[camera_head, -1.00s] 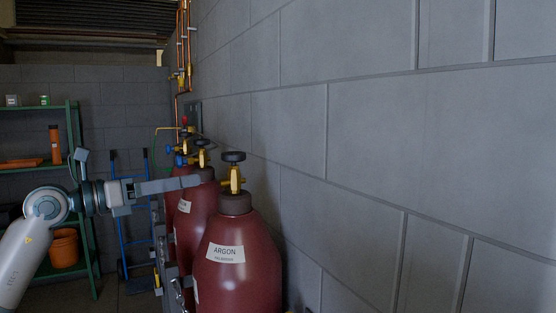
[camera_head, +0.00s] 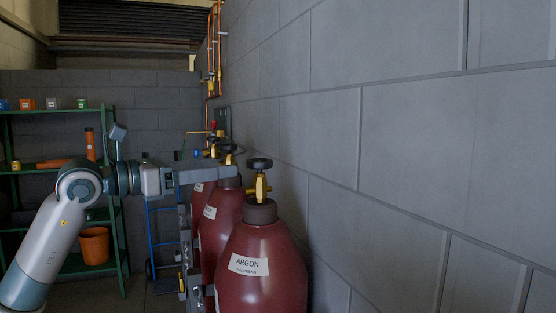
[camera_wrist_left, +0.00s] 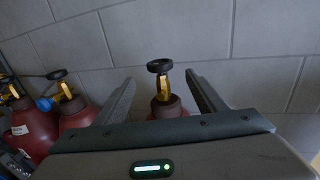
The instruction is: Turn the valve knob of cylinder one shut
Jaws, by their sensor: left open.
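The nearest cylinder (camera_head: 262,262) is dark red with a white ARGON label. It has a brass valve (camera_head: 260,187) and a black round knob (camera_head: 260,163) on top. I cannot read a number on it. My left gripper (camera_head: 236,172) is open just left of this valve, fingers pointing at it, near the height of the knob. In the left wrist view the black knob (camera_wrist_left: 159,66) and brass valve show centrally between the spread fingers (camera_wrist_left: 160,77), apparently beyond the tips. My right gripper is not in view.
More red cylinders (camera_head: 222,220) with valves stand in a row behind the nearest one. A grey block wall (camera_head: 420,150) runs close along their right side. A green shelf (camera_head: 60,170) with an orange bucket (camera_head: 94,246) and a blue hand truck (camera_head: 160,230) stand further back left.

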